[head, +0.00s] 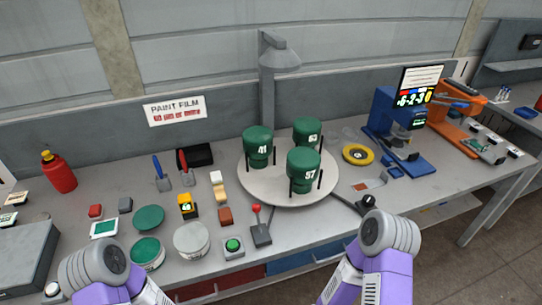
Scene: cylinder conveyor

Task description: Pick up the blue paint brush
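The blue paint brush (158,168) lies on the grey workbench at the left, its blue handle pointing away from me and its grey head towards me. A red-handled paint brush (185,169) lies just right of it, a small gap apart. Nothing is touching or holding the blue brush. Links of my two arms show at the bottom left and bottom right, well short of the brushes. Neither gripper's fingers can be seen.
A turntable (256,190) with green cylinders stands right of the brushes. A black box (200,154) sits behind the red brush. Small blocks (217,178), a yellow device (187,206) and a green lid (148,217) lie nearby. A red bottle (60,174) stands far left.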

